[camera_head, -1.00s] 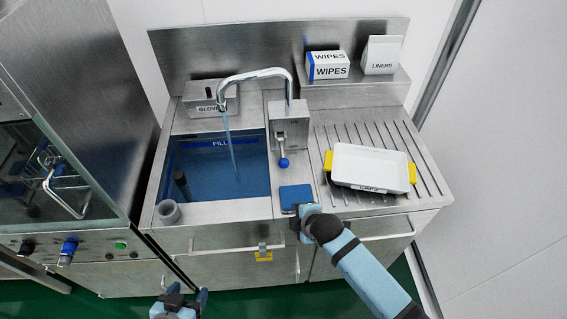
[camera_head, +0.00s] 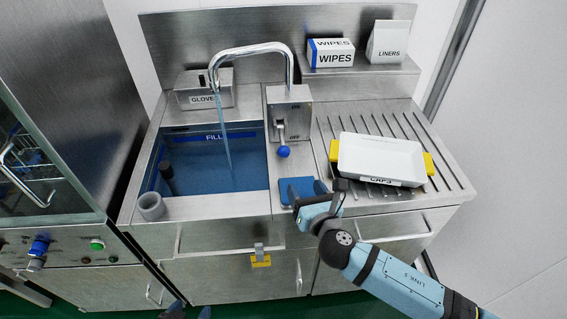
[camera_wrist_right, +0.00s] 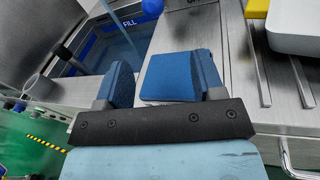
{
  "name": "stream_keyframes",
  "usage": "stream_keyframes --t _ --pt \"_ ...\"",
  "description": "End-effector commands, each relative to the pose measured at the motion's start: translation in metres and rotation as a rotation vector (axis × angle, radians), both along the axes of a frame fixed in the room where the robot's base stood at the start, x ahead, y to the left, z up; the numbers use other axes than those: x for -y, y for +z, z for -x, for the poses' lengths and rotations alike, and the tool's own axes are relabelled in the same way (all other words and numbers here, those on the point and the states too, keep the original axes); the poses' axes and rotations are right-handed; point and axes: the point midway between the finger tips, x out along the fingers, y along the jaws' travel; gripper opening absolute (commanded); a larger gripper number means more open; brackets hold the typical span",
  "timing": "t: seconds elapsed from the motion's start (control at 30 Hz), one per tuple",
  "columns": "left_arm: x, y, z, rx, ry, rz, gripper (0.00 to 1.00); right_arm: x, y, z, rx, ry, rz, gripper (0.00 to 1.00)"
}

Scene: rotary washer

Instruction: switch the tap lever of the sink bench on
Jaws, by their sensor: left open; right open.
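The tap lever (camera_head: 279,137) with its blue ball knob (camera_head: 283,152) hangs from the front of the steel tap block on the sink bench (camera_head: 245,203). The knob also shows at the top of the right wrist view (camera_wrist_right: 152,7). A blue stream runs from the curved tap (camera_head: 250,49) into the filled basin (camera_head: 213,165). My right gripper (camera_head: 312,188) is open near the blue pad (camera_head: 290,184), in front of and below the knob and apart from it. In the wrist view the pad shows between its fingers. My left gripper (camera_head: 188,312) is barely in view at the bottom edge, open.
A white tray with yellow handles (camera_head: 380,158) sits on the ribbed drainboard to the right. A gloves box (camera_head: 203,97) stands behind the basin, and a wipes box (camera_head: 331,52) and liners box (camera_head: 387,41) stand on the shelf. A grey cup (camera_head: 151,206) is at the basin's front-left corner.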

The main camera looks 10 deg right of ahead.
Motion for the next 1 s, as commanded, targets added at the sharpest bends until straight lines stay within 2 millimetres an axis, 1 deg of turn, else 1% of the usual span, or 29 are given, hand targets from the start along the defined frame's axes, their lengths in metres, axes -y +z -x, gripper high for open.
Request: stream_keyframes --t 0.03,0.07,0.13,0.27,0.37,0.47,0.7,0.83,1.0 --pt "0.001 -0.012 0.0 -0.002 -0.001 0.002 0.65 -0.001 -0.004 -0.002 0.056 0.016 0.08 0.62" --pt "0.001 -0.013 0.0 -0.004 -0.001 0.002 0.65 -0.002 -0.003 -0.002 0.08 0.024 0.117 0.62" --pt "0.002 -0.014 0.0 -0.005 -0.002 0.004 0.65 -0.003 0.001 -0.003 0.118 0.032 0.173 0.62" --pt "0.002 -0.008 -0.002 0.0 -0.002 0.005 0.65 -0.006 0.005 -0.012 0.134 0.035 0.194 0.62" --pt "0.002 -0.005 -0.003 0.007 0.0 0.006 0.65 -0.01 0.005 -0.028 0.133 0.034 0.193 0.62" --pt "0.001 -0.004 -0.004 0.011 0.001 0.007 0.65 -0.016 0.005 -0.048 0.132 0.033 0.192 0.62" --pt "-0.001 -0.008 -0.004 0.007 0.003 0.004 0.65 -0.03 0.004 -0.097 0.129 0.032 0.19 0.62" --pt "-0.001 -0.012 -0.003 0.0 0.003 0.003 0.65 -0.035 0.004 -0.117 0.129 0.033 0.188 0.62" --pt "-0.001 -0.014 -0.002 -0.004 0.004 0.003 0.65 -0.039 0.004 -0.131 0.128 0.034 0.188 0.62"
